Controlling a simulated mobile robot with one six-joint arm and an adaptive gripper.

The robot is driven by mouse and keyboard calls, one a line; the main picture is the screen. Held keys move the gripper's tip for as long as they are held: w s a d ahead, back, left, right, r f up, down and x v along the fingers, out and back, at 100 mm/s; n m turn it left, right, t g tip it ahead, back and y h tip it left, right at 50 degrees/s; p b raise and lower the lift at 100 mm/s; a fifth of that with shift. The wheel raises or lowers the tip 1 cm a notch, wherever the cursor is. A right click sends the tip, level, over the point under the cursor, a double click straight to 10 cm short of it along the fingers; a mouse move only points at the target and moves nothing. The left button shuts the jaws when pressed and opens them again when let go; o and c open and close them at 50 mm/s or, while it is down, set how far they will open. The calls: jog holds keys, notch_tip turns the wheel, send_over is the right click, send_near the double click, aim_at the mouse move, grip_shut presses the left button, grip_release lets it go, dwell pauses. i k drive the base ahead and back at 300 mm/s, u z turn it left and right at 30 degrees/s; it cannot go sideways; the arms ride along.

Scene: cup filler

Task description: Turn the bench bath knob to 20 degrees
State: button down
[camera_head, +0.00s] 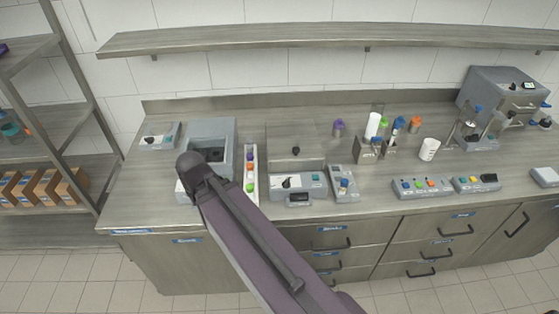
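A grey box-shaped unit with a dark open well (222,133) stands at the left of the bench and may be the bench bath. My arm crosses in front of it and hides part of its front, so no knob shows there. A light control box (312,182) with a black knob (287,183) and a small dark display stands to its right, in front of a recessed basin (312,163). The knob's angle is too small to read. I cannot tell for sure which unit is the bath. My arm's dark joint is over the grey unit's front left; my gripper is not visible.
A narrow white tray with coloured caps (250,153) stands right of the grey unit. A small box (159,137) is at the far left. Tubes, a white cup (429,149), button panels (421,187) and a metal machine (500,95) fill the right. A shelf (330,37) hangs above.

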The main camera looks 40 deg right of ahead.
aim_at(285, 184)
jog(key=u, duration=0.5)
jog(key=k, duration=1.35)
jog(key=z, duration=1.15)
jog(key=i, duration=0.85)
jog(key=u, duration=0.1)
